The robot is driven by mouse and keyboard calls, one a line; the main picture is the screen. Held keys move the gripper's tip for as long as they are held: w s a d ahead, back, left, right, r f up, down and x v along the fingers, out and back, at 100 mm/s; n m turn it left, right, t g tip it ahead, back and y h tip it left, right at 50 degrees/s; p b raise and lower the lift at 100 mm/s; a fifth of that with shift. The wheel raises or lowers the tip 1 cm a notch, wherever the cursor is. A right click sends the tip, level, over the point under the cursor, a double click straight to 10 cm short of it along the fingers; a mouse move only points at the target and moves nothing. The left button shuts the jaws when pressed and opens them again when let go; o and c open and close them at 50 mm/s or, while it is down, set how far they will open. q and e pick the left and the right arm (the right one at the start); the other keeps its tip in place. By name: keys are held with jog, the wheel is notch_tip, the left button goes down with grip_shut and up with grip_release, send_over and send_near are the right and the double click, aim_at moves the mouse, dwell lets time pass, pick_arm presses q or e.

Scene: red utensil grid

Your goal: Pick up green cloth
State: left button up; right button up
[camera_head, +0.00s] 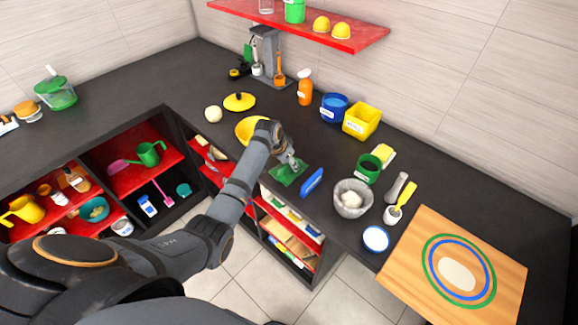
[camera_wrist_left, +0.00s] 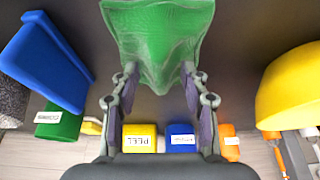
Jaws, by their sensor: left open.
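The green cloth (camera_head: 284,177) lies on the dark counter near its front edge in the head view, partly hidden by my left gripper. In the left wrist view the green cloth (camera_wrist_left: 160,38) is wrinkled and fills the top middle, its narrow end reaching between the fingertips. My left gripper (camera_head: 293,163) is over the cloth in the head view. In the left wrist view my left gripper (camera_wrist_left: 160,75) is open, with a finger on either side of the cloth's end. I cannot tell whether the fingers touch the cloth. My right gripper is not in view.
A blue upright item (camera_head: 312,182) stands close right of the cloth. A yellow bowl (camera_head: 244,129) is behind to the left, partly behind my arm. A bin with white contents (camera_head: 341,205) and a green can (camera_head: 363,174) stand further right. Open red shelves (camera_head: 160,174) lie below left.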

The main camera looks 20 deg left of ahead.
aim_at(289, 177)
pick_arm(q)
jog(key=shift+w+f, duration=0.15)
jog(key=shift+f, duration=0.15)
grip_shut()
jog(key=shift+r, duration=0.1)
jog(key=shift+r, duration=0.2)
notch_tip(289, 177, up, 3)
jog(key=shift+f+b, duration=0.2)
jog(key=shift+b, duration=0.8)
jog(key=s+d+r+b, duration=0.2)
jog(key=s+d+r, duration=0.3)
jog(key=s+r, duration=0.5)
jog(key=s, duration=0.3)
jog(key=shift+s, duration=0.15)
